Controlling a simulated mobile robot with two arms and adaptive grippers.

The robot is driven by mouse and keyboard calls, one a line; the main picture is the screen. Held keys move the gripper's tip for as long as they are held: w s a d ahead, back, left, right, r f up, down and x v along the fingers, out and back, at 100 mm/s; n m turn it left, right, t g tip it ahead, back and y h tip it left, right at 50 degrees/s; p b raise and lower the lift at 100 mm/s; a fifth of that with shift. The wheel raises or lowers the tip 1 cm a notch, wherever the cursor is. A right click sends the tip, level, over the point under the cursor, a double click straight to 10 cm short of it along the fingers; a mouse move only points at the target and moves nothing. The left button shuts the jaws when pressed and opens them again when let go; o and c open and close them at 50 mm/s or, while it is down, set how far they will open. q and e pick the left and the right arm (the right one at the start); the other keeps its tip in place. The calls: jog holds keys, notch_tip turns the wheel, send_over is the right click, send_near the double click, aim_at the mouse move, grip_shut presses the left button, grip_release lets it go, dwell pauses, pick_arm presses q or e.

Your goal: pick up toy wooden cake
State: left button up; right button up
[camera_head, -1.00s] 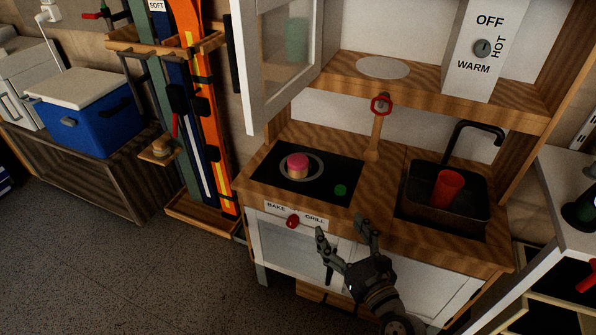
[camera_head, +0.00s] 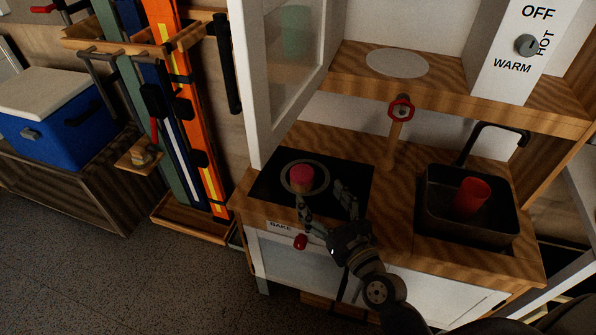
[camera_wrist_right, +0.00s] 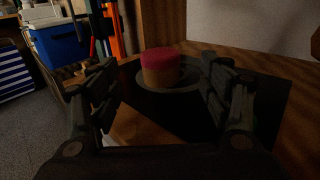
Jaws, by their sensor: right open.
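The toy wooden cake (camera_head: 301,177) has a pink top and a light wooden body. It stands upright on the grey ring of the black stove top (camera_head: 341,199) on the play kitchen. My right gripper (camera_head: 322,191) is open and empty at the front of the stove, just in front of the cake and slightly to its right. In the right wrist view the cake (camera_wrist_right: 160,68) is beyond and between the spread fingers (camera_wrist_right: 161,88), not touched by them. My left gripper is not in view.
A sink (camera_head: 434,218) with a red cup (camera_head: 471,195) is at the right. The open white cabinet door (camera_head: 254,100) hangs at the upper left. A red knob (camera_head: 300,242) projects from the front.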

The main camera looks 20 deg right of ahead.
aim_at(308, 179)
jog(key=w, duration=0.4)
jog(key=shift+w+a, duration=0.15)
jog(key=shift+a, duration=0.2)
jog(key=w, duration=0.4)
jog(key=shift+w+a, duration=0.2)
jog(key=shift+a, duration=0.15)
jog(key=shift+w, duration=0.3)
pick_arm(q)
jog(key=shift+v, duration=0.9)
pick_arm(e)
jog(key=c, duration=1.2)
